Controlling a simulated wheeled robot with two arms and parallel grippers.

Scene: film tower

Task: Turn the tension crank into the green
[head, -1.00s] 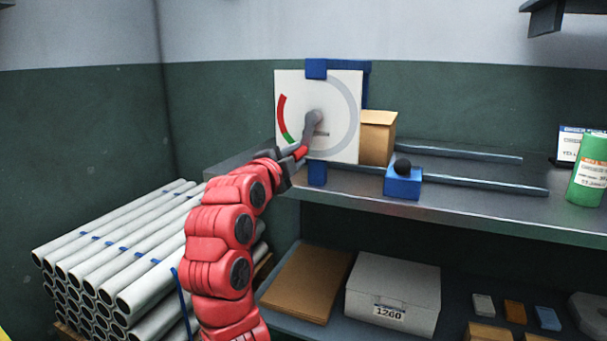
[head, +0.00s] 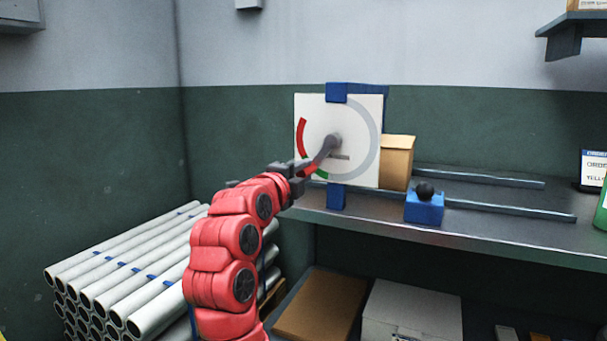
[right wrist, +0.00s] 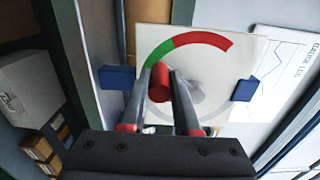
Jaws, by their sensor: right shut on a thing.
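The tension crank (head: 325,151) is a grey arm on a hub in front of a square white dial panel (head: 352,112). Its arm slants down and left from the hub, with a red knob (right wrist: 159,82) at its end. My right gripper (head: 302,171) is shut on this knob, at the dial's lower left. The dial has a red arc (right wrist: 205,42) and a short green band (right wrist: 159,52). In the right wrist view the knob sits between the fingers, just below the green band. The gripper partly hides the green in the head view. My left gripper is not in view.
The dial stands at the left end of a metal shelf (head: 480,222). A cardboard box (head: 397,162) is beside it, and a blue block with a black ball (head: 424,208) sits to the right. White tubes (head: 130,270) are stacked at lower left.

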